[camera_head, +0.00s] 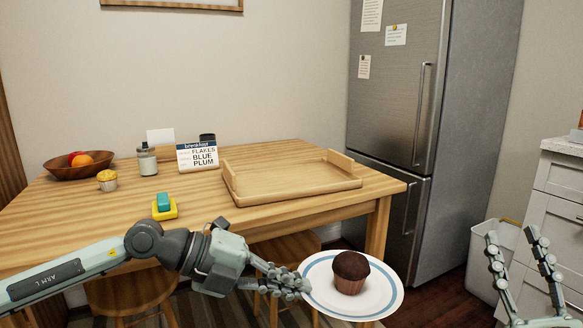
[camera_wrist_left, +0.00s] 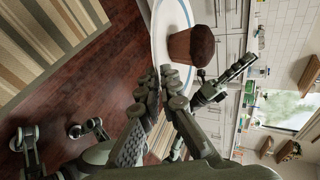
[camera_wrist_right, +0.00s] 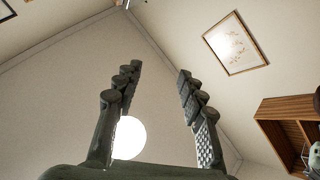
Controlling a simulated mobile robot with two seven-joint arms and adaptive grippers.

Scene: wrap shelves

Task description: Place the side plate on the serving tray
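The side plate (camera_head: 378,298) is white with a blue ring and carries a chocolate muffin (camera_head: 350,272) in a brown wrapper. My left gripper (camera_head: 300,285) is shut on the plate's left rim and holds it level in the air, in front of the table's front edge. In the left wrist view the fingers pinch the plate's rim (camera_wrist_left: 158,45), with the muffin (camera_wrist_left: 190,47) upright on it. The wooden serving tray (camera_head: 290,180) lies empty on the right part of the table. My right gripper (camera_head: 522,280) is open and empty at the right; its fingers (camera_wrist_right: 155,100) stand apart in the right wrist view.
On the wooden table (camera_head: 120,215) stand a fruit bowl (camera_head: 80,165), a yellow muffin (camera_head: 107,180), a jar (camera_head: 147,160), a breakfast sign (camera_head: 198,156) and a yellow-and-teal item (camera_head: 164,206). Stools (camera_head: 135,290) are below. A fridge (camera_head: 440,120) and a bin (camera_head: 482,262) stand right.

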